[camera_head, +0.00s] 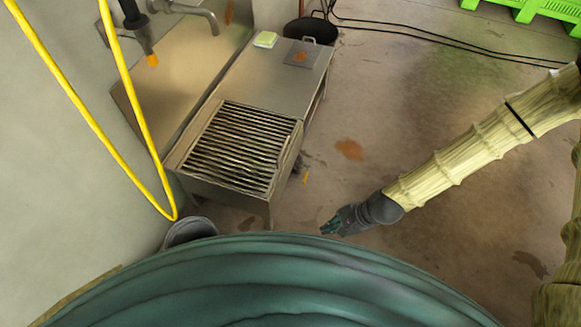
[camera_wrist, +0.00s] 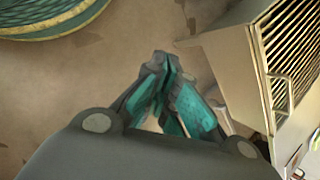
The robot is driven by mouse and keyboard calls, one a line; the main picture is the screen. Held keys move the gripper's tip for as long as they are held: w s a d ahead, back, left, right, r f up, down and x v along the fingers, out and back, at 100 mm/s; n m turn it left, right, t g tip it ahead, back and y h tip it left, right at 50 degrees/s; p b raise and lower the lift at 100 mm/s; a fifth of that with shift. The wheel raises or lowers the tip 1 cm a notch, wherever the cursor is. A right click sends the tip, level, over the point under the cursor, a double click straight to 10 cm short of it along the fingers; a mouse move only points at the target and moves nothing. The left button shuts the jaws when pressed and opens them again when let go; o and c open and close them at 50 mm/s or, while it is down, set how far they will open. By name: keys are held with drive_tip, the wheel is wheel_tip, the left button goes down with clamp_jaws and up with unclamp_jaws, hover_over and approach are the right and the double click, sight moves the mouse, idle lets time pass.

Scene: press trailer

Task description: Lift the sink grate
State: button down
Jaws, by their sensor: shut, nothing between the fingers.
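The sink grate (camera_head: 240,147) is a slatted metal panel set in the top of the steel sink unit (camera_head: 290,80), left of centre in the head view. A loop handle (camera_head: 290,145) stands at its right side. In the wrist view the grate (camera_wrist: 292,40) is at the upper right, and the handle (camera_wrist: 281,97) is on its near side. My gripper (camera_head: 328,226) is to the right of and in front of the sink, apart from the grate. In the wrist view my gripper (camera_wrist: 160,62) has its fingertips together, with nothing between them.
A yellow hose (camera_head: 90,115) hangs at the left. A grey bucket (camera_head: 188,231) stands by the sink's front left. A sponge (camera_head: 265,39) and a small handled plate (camera_head: 301,52) rest on the counter. Open floor (camera_head: 390,120) lies to the right.

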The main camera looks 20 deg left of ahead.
drive_tip(key=w+a+f+m+y+b, duration=0.3)
drive_tip(key=w+a+m+b, duration=0.2)
drive_tip(key=w+a+b, duration=0.5)
drive_tip(key=m+t+y+b, duration=0.1)
drive_tip(key=m+y+b, duration=0.2)
drive_tip(key=b, duration=0.8)
approach(283, 158)
drive_tip(key=b+x, duration=0.4)
drive_tip(key=x, duration=0.1)
drive_tip(key=shift+f, duration=0.15)
drive_tip(key=shift+a+f+b, duration=0.25)
drive_tip(key=shift+a+b, duration=0.25)
drive_tip(key=shift+a, duration=0.15)
drive_tip(key=shift+r, duration=0.15)
